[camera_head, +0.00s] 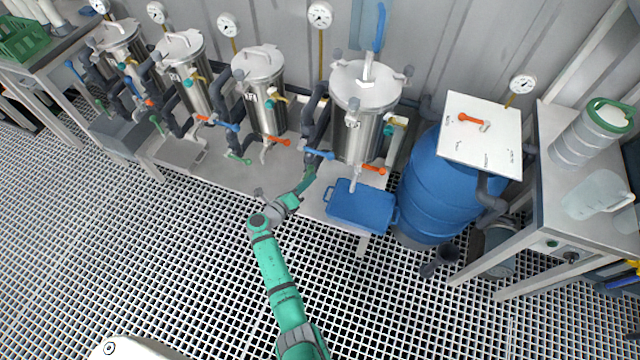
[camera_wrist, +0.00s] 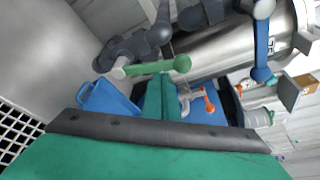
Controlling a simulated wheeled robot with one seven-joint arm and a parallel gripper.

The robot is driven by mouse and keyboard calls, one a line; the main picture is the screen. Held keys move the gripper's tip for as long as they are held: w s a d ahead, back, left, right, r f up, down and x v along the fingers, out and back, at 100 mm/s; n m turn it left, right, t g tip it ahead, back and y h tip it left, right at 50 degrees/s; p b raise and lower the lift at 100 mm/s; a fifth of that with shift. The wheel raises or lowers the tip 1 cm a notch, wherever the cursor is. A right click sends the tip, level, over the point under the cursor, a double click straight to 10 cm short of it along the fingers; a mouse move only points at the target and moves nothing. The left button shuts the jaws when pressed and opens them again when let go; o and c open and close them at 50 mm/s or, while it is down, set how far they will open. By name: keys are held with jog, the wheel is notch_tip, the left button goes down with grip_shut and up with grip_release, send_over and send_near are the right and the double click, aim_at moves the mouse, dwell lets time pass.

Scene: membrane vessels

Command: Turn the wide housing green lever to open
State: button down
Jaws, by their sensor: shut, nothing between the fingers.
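The wide housing (camera_head: 362,125) is the large steel vessel right of the three narrower ones. Its green lever (camera_head: 308,177) sits low on the dark pipework at its left, just beyond my gripper (camera_head: 298,196). In the wrist view the green lever (camera_wrist: 152,67) lies roughly across the picture, with a rounded knob at its right end. My gripper (camera_wrist: 165,88) is shut and empty, its green fingertips right below the lever's middle. I cannot tell whether they touch it. The housing body (camera_wrist: 240,45) fills the upper right there.
A blue lever (camera_head: 318,153) and an orange lever (camera_head: 375,169) are close by on the same housing. A blue tray (camera_head: 362,205) sits on the bench to the right. A blue barrel (camera_head: 430,190) stands further right. The grated floor in front is clear.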

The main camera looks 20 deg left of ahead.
jog(key=shift+a+r, duration=0.2)
jog(key=shift+a, duration=0.35)
jog(key=shift+a+r, duration=0.2)
jog(key=shift+a, duration=0.3)
jog(key=shift+a+r, duration=0.15)
jog(key=shift+a, duration=0.25)
jog(key=d, duration=0.5)
jog(key=f+v, duration=0.2)
jog(key=v, duration=0.8)
jog(key=shift+a+f, duration=0.2)
jog(key=shift+a, duration=0.2)
